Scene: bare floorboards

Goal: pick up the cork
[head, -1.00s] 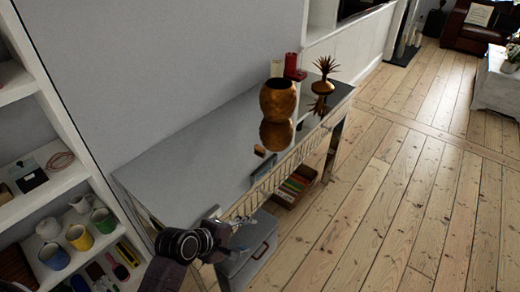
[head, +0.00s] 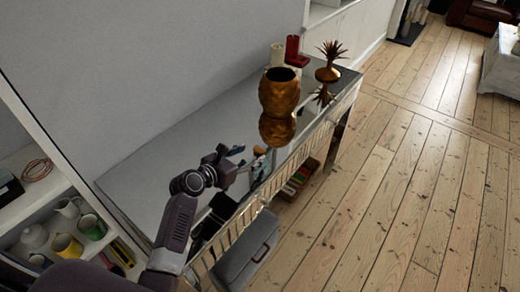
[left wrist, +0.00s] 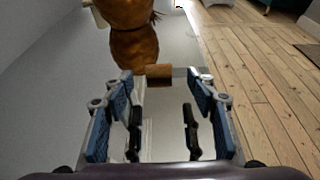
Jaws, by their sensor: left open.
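The cork (left wrist: 159,75) is a small brown cylinder lying on its side on the shiny, mirror-like table top (head: 150,170). In the left wrist view it lies just beyond the fingertips, about midway between them. In the head view the cork (head: 259,150) is a small tan spot just past my left gripper (head: 246,161). The left gripper (left wrist: 160,100) is open and empty, with blue pads on its fingers, low over the table top. My right gripper is in neither view.
A copper vase (head: 279,92) stands just beyond the cork, with its reflection below it. A spiky copper ornament (head: 328,65), a red candle (head: 294,50) and a pale candle (head: 277,55) stand farther back. A wall borders the table; shelves with mugs (head: 67,246) are at left.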

